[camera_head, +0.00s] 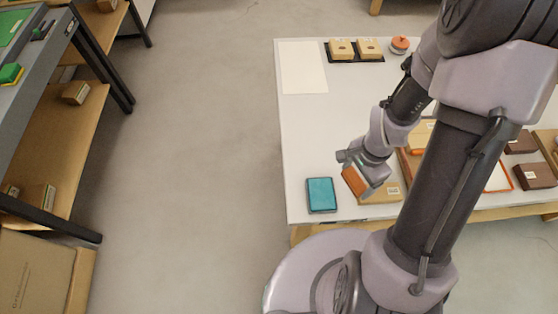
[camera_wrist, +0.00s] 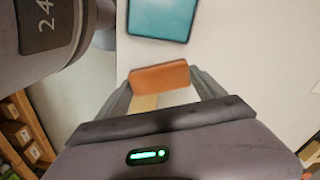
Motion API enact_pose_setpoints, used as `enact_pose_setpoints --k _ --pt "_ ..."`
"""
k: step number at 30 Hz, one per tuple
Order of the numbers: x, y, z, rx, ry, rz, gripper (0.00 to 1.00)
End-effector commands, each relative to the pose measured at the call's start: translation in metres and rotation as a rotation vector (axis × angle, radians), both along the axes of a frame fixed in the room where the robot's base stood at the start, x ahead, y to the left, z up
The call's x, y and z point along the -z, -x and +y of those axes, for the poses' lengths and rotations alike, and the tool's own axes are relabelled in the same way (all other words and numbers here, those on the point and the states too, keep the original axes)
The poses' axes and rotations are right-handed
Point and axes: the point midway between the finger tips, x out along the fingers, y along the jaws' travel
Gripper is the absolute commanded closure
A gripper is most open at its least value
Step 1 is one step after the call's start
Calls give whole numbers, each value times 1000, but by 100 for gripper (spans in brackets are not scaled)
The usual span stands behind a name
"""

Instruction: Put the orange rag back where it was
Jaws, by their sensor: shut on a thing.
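The orange rag (camera_head: 354,182) is a small folded block held between the fingers of my gripper (camera_head: 360,170). In the wrist view the rag (camera_wrist: 160,76) spans the gap between the two fingertips. My gripper is over the near left part of the white table (camera_head: 330,125), just right of a flat teal item (camera_head: 321,195). The teal item also shows at the top of the wrist view (camera_wrist: 160,18). I cannot tell whether the rag touches anything below it.
A tan box (camera_head: 393,190) lies right beside the rag, partly behind it. A white sheet (camera_head: 303,68) and a dark tray (camera_head: 355,60) with two tan boxes are at the back. Brown boxes (camera_head: 533,176) lie at right. The table's left middle is clear. My arm hides its centre.

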Motion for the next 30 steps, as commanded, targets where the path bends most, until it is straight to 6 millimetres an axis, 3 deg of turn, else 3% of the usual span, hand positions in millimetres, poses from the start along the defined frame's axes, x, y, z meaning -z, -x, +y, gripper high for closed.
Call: enact_pose_setpoints --k 4,12,16,20,25,30 --pt "5 -16 11 -16 1 -2 53" --pt "16 -93 67 -14 0 -2 53" --pt "18 -119 85 -10 0 -2 53" --pt "22 -128 91 -9 0 0 53" --pt "54 -128 91 -8 0 1 53" --pt "51 -128 91 -8 0 -1 53"
